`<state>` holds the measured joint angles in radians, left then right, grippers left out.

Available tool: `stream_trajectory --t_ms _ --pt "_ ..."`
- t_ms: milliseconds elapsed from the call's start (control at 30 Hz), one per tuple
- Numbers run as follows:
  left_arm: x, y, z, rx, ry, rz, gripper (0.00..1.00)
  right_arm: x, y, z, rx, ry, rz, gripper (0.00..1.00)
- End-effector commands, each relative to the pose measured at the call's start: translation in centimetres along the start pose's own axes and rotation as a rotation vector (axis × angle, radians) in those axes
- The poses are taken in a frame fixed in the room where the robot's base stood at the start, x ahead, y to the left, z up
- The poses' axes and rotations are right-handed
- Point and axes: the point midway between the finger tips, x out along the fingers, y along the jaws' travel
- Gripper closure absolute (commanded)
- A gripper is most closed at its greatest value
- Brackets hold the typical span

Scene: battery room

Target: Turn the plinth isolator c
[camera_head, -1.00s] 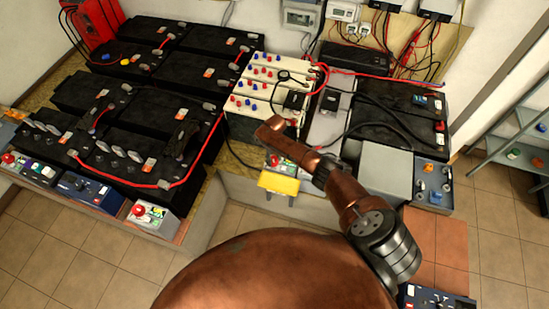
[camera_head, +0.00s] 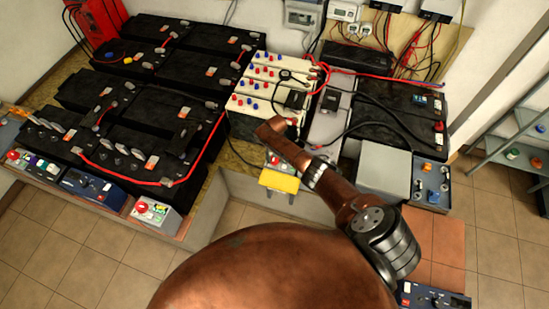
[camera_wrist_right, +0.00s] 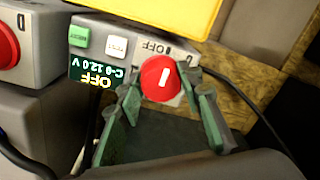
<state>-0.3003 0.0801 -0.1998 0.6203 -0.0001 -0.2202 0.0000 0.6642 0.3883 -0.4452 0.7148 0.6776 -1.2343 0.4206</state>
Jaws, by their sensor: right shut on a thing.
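The isolator, a grey box (camera_wrist_right: 98,27) with a round red knob (camera_wrist_right: 160,77), shows close up in the right wrist view. A white bar marks the knob, and O, OFF and I are printed beside it. My right gripper (camera_wrist_right: 167,80) is shut on the red knob, with a green-padded finger on each side. In the head view my copper arm link (camera_head: 318,175) reaches the front of the bench, and I cannot make out the fingers there. My left gripper is not in view.
Another grey box with a red button (camera_wrist_right: 8,42) stands beside the isolator. Black batteries (camera_head: 185,98) and cables fill the bench. The tiled floor (camera_head: 60,245) in front is clear.

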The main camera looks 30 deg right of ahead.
Motion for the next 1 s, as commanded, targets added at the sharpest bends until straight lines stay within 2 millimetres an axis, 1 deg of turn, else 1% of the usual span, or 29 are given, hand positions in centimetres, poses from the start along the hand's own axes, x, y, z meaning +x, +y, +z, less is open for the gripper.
stream_trajectory --t_ms 167,200,433,767,867,1000 --pt "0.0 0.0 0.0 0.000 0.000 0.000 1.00 -0.1 0.0 -0.1 0.001 0.002 0.000 0.91" --pt "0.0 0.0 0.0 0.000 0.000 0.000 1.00 -0.1 0.0 -0.1 0.001 0.003 0.000 0.65" --pt "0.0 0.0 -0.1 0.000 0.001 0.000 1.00 -0.1 0.0 -0.1 0.000 0.002 0.000 0.49" --pt "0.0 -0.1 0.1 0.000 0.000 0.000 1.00 -0.2 0.0 -0.1 -0.001 0.001 -0.001 0.49" --pt "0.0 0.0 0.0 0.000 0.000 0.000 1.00 -0.7 0.0 -0.1 -0.002 0.001 -0.001 0.49" --pt "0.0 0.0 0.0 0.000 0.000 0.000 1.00 -2.4 0.1 -0.1 -0.001 0.005 -0.001 0.49"
